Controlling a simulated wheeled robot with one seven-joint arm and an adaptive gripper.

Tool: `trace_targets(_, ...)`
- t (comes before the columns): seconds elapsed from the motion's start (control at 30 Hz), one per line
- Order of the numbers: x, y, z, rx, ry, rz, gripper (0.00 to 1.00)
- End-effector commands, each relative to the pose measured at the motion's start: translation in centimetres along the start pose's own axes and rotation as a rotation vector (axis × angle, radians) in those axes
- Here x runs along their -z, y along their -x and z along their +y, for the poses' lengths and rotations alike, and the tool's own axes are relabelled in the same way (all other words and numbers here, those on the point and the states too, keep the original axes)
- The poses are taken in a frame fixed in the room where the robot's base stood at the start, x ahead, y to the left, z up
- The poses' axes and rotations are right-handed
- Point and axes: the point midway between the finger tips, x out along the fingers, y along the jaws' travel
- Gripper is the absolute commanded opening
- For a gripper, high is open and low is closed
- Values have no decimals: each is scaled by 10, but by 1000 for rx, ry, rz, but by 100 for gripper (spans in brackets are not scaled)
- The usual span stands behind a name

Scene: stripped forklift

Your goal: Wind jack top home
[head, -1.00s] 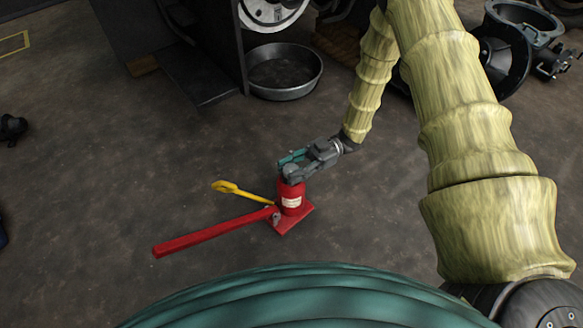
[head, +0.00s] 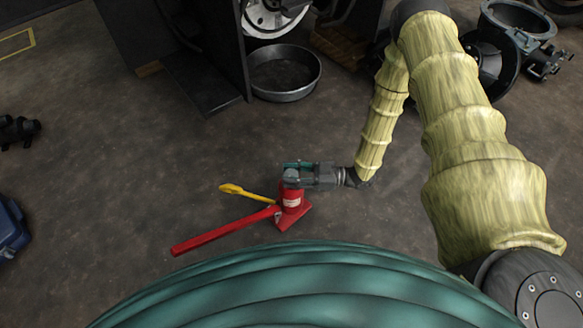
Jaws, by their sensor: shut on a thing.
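A red bottle jack (head: 292,202) stands upright on the floor in the middle of the head view, with a white label on its body. A long red handle (head: 222,233) runs from its base down to the left. A yellow-ended rod (head: 240,191) sticks out to the left above the handle. My gripper (head: 293,174) comes in from the right, lying nearly level, and is shut on the jack top. The jack top itself is mostly hidden by the fingers.
A round metal pan (head: 284,74) sits on the floor behind, beside a dark upright panel. Dark machine parts (head: 520,40) lie at the back right. A blue case (head: 10,230) shows at the left edge. The floor around the jack is clear.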

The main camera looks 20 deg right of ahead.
Motion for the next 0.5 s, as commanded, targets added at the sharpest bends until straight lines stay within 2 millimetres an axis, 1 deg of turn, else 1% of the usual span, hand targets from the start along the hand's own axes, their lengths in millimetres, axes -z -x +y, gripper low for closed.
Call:
trace_targets(0.03, 6, 0, -1, -31, -4, 4, 17)
trace_targets(0.23, 4, 0, 0, -128, -2, 5, 17)
trace_targets(0.5, 3, 0, 0, -186, 0, 6, 17)
